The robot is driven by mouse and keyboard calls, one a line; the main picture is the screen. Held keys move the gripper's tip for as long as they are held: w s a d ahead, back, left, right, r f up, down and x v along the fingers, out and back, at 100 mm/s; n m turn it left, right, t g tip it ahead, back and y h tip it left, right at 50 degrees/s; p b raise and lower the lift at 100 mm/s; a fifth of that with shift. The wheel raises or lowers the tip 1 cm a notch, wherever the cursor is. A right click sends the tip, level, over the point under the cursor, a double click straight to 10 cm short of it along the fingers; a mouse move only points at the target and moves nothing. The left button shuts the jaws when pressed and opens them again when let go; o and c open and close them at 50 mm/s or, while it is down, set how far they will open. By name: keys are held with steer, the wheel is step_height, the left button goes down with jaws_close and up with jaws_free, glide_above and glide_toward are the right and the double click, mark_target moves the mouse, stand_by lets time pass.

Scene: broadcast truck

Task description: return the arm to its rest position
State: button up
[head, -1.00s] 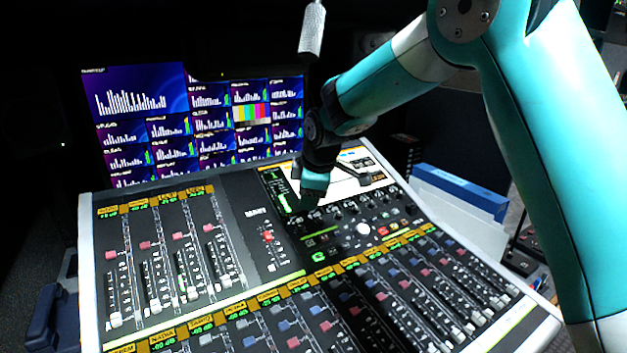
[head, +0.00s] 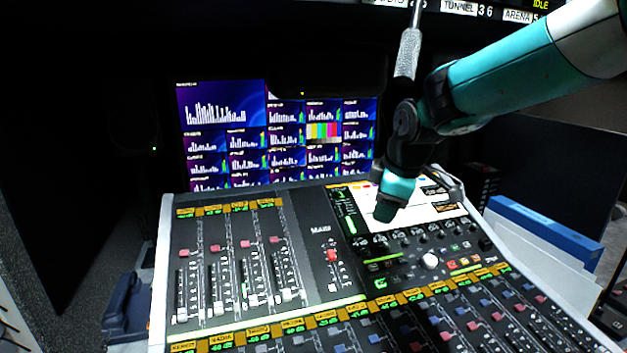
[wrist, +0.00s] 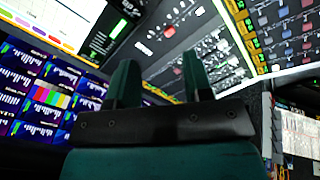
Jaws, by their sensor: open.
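My gripper (head: 386,212) hangs at the end of my teal arm, in front of the console's small screen in the head view. In the wrist view its two teal fingers (wrist: 158,85) stand apart with nothing between them. The mixing console (head: 318,225) lies beyond the fingers, and I cannot tell the exact gap between them and its surface. The gripper hides part of the console's small screen (head: 440,208) in the head view.
A wall of monitors (head: 225,103) stands behind the console. A microphone (head: 408,52) hangs close to my forearm and wrist.

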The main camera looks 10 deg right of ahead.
steer(key=s+a+m+g+y, duration=0.1)
steer(key=s+a+m+g, duration=0.1)
steer(key=s, duration=1.3)
steer(key=s+a+m+g+y, duration=0.2)
steer(key=s+m, duration=0.2)
steer(key=s, duration=1.2)
steer(key=shift+s+a+m, duration=0.3)
steer(key=shift+r, duration=0.1)
steer(key=m+t+h+p, duration=0.4)
steer(key=m+p, duration=0.3)
steer(key=p, duration=0.2)
glide_above(365, 249)
steer(key=s, duration=0.7)
steer(key=shift+t, duration=0.3)
steer(key=p+x, duration=0.1)
steer(key=x, duration=0.5)
steer(key=p+x, duration=0.1)
steer(key=x, duration=0.5)
steer(key=p+x, duration=0.2)
steer(key=x, duration=0.4)
steer(key=shift+s+d, duration=0.15)
steer(key=shift+d, duration=0.1)
